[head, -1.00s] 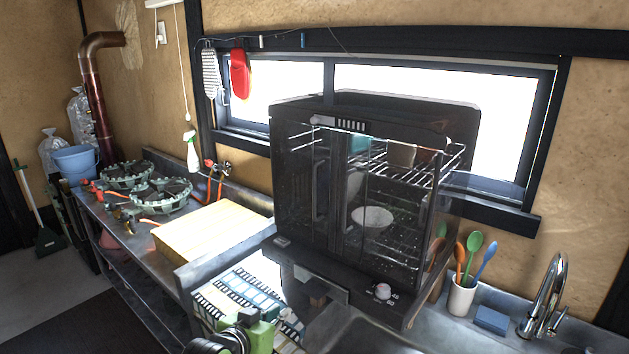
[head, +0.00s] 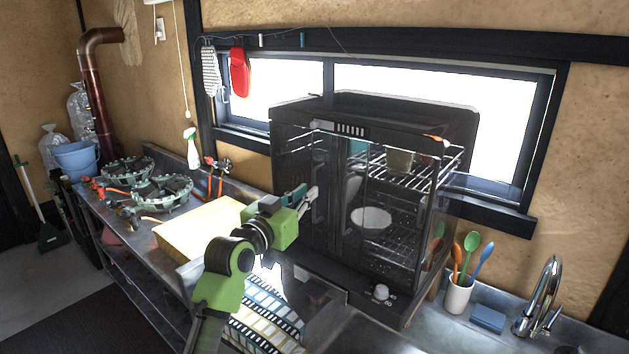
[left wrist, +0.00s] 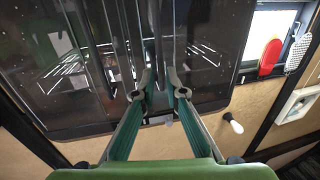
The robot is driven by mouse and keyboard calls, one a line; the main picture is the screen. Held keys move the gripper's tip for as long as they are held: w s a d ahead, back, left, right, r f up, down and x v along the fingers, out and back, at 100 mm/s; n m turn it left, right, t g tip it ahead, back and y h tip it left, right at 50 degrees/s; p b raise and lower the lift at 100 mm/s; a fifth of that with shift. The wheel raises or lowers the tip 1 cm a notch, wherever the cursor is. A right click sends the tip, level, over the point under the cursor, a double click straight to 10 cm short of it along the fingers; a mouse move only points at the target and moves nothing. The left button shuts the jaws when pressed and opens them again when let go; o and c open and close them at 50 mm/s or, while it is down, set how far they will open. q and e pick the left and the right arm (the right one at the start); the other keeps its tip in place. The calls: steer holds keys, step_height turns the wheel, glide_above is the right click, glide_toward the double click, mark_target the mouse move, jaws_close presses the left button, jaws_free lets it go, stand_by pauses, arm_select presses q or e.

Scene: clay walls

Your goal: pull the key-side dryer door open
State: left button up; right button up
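The dryer (head: 390,290) is a dark cabinet with two glass doors, both looking shut. Its left door (head: 297,160) has an upright handle (head: 318,200); the right door (head: 385,255) has its own handle (head: 347,205) near the middle. A small pale item lies on the base's left front corner; I cannot tell if it is a key. My left gripper (head: 311,194) is at the left door's handle. In the left wrist view its fingers (left wrist: 158,85) are apart, around or just before a dark upright bar; contact is unclear. My right gripper is out of view.
A wooden board (head: 200,232) and green burners (head: 160,190) lie left on the counter. A patterned cloth (head: 265,310) is below my left arm. A utensil cup (head: 458,296), blue sponge (head: 488,318) and faucet (head: 545,295) stand to the right.

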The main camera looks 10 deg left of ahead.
arm_select(q)
steer(key=shift+p+x, duration=0.55)
steer(key=shift+x, duration=1.95)
jaws_close()
